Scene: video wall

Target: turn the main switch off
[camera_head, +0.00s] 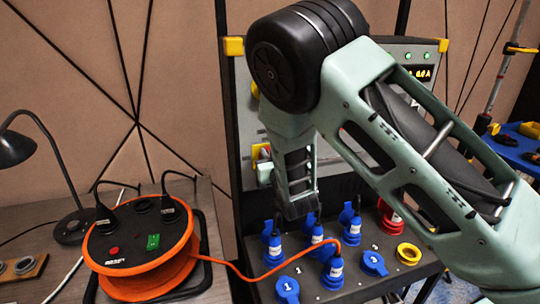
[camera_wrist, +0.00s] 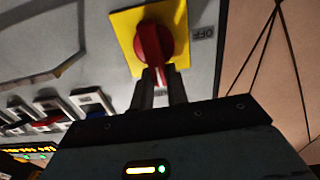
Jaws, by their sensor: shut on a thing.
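The main switch is a red rotary handle (camera_wrist: 152,42) on a yellow square plate (camera_wrist: 125,28), set in a grey panel. The word OFF is printed beside the plate, on the right in the wrist view. The handle stands roughly upright in that picture. My gripper (camera_wrist: 160,85) is shut on the near end of the handle, a finger on each side. In the head view, only a small part of the yellow plate (camera_head: 255,151) shows at the panel's left; my arm hides most of the panel.
Blue plugs and sockets (camera_head: 317,236) and a red plug (camera_head: 390,217) fill the sloped board below the panel. An orange cable reel (camera_head: 140,252) sits on the table at left, its cable running to the board. A black lamp (camera_head: 72,226) stands behind it.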

